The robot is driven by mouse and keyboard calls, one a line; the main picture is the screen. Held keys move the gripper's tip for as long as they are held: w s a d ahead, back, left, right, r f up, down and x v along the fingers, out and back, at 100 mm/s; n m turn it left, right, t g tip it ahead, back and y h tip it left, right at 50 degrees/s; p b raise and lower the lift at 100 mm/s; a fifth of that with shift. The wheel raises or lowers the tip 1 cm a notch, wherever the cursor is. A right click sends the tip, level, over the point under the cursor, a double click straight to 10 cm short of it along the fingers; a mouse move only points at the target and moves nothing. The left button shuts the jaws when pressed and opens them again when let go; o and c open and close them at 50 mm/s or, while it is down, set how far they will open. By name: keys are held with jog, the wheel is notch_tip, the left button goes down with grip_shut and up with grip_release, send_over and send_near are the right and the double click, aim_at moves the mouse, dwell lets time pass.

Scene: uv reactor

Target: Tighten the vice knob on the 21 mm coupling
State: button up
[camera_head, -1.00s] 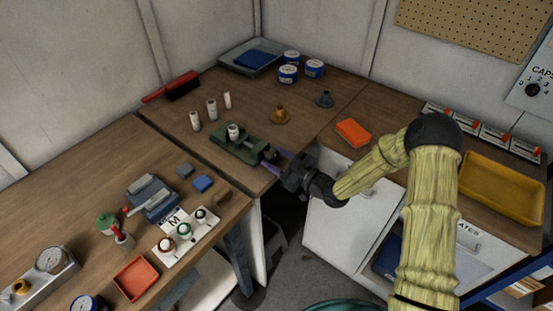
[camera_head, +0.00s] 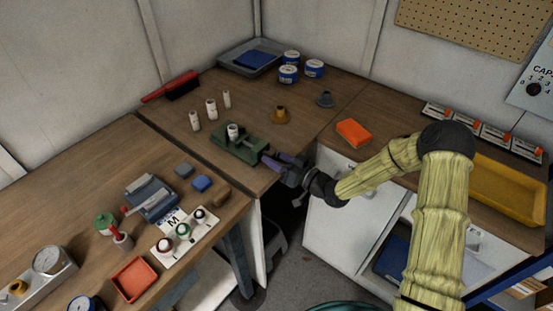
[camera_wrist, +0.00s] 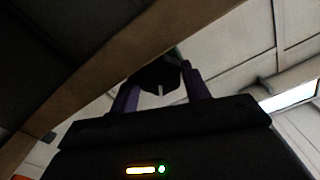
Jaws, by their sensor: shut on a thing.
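The green vice (camera_head: 226,144) sits on the wooden bench near its front edge. A white coupling with a dark top (camera_head: 232,131) stands upright in it; no size marking is legible. My gripper (camera_head: 267,157) is at the vice's right end, beyond the bench edge, its purple fingers pointing left. In the wrist view, the dark knob (camera_wrist: 155,76) lies between the two fingers, and my gripper is shut on it. The fingers hide most of the knob in the head view.
Several white cylinders (camera_head: 211,109) stand behind the vice. An orange block (camera_head: 353,132) lies on the right bench. The bench edge (camera_wrist: 95,75) runs close beside the gripper.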

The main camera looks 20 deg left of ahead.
dwell(0.4)
jog(key=o, duration=1)
jog(key=b+v, duration=0.2)
jog(key=v, duration=1.5)
jog(key=shift+d, duration=0.25)
